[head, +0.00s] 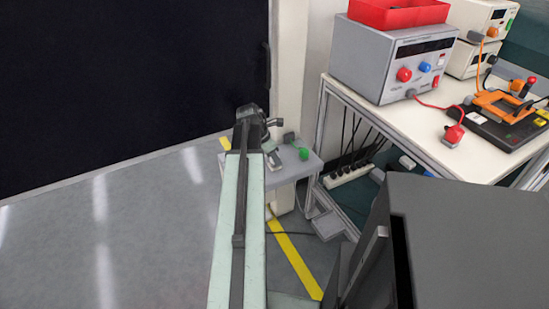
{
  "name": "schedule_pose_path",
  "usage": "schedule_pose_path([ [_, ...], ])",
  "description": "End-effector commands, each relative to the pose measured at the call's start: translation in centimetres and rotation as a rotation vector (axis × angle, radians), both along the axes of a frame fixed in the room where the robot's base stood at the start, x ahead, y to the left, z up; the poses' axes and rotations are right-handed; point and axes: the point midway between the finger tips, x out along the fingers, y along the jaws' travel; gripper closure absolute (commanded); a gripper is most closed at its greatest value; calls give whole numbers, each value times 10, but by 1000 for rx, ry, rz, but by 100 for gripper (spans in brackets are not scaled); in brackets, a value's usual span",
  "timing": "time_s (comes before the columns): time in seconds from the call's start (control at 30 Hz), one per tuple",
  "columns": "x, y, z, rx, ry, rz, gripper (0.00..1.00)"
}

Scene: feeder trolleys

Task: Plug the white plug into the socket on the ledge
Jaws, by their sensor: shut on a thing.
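My gripper (272,143) is at the far end of my outstretched arm, over the left part of a small grey ledge (285,177). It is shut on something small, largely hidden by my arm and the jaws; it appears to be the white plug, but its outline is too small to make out. A green round thing (304,153) stands on the ledge just right of my gripper. A small grey part (289,138) shows behind it. I cannot clearly tell the socket, nor whether the plug touches it.
A white bench (470,160) with a grey power supply (393,60) stands to the right. A power strip (350,177) lies below it. A dark panel (120,80) fills the left; a yellow floor line (293,260) runs under my arm. The floor at left is clear.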

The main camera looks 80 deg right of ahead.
Motion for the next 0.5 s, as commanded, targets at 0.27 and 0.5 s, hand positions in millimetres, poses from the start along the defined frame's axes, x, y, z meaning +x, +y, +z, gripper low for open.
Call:
schedule_pose_path([
  [0.27,0,0,-7,0,0,0,100],
  [0.5,0,0,-6,0,0,0,44],
])
